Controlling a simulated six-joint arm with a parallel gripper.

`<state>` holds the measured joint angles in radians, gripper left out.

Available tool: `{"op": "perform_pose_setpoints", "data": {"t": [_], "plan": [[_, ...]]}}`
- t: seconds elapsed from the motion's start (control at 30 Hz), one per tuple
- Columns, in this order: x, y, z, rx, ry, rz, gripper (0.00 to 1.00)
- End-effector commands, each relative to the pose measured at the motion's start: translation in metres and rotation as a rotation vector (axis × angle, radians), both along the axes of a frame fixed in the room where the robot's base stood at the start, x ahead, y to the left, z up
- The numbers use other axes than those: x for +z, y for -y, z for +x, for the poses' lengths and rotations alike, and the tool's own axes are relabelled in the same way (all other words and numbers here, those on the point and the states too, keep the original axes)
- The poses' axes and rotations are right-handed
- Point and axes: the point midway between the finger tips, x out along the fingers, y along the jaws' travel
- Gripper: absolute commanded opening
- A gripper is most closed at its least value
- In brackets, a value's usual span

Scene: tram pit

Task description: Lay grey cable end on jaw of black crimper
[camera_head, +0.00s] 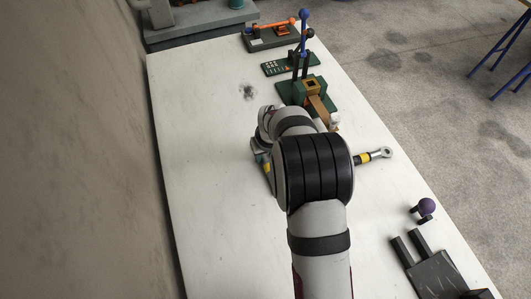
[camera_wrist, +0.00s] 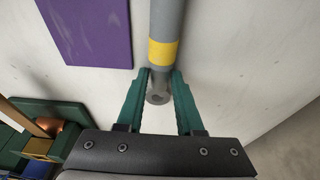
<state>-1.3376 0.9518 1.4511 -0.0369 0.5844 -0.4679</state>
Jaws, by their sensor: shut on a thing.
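My gripper (camera_wrist: 159,95) has green fingers shut on the grey cable end (camera_wrist: 169,18), just below its yellow band (camera_wrist: 163,53). A round grey tip shows between the fingers. In the head view my arm hides most of the grip; a bit of green and yellow shows at its left side. I cannot tell for sure which thing is the black crimper. A dark tool with two prongs (camera_head: 438,277) lies at the lower right, apart from my gripper. A bench tool with a green base, dark uprights and a blue lever (camera_head: 303,40) stands beyond my arm.
A dark-handled rod with a yellow band and ring end (camera_head: 376,156) lies right of my arm. A purple ball (camera_head: 427,206) is near the right edge. An orange-levered tool (camera_head: 276,36) stands at the back. A purple sheet (camera_wrist: 92,32) lies beside the cable. The table's left is clear.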

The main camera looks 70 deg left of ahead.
Motion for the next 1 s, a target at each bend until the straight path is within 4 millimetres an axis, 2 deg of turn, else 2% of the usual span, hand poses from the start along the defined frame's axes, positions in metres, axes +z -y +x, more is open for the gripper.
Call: {"op": "perform_pose_setpoints", "data": {"t": [0.23, 0.27, 0.33, 0.67, 0.77, 1.0], "plan": [[-0.001, 0.0, 0.0, 0.0, 0.0, 0.001, 0.0], [-0.002, 0.0, 0.0, 0.0, 0.0, 0.0, 0.38], [-0.002, 0.0, 0.0, 0.0, 0.0, 0.001, 0.49], [0.002, 0.0, 0.001, 0.0, 0.0, 0.002, 0.49], [0.016, 0.003, 0.001, 0.0, 0.0, 0.003, 0.49], [0.077, 0.018, 0.001, -0.001, 0.0, 0.005, 0.49]]}}
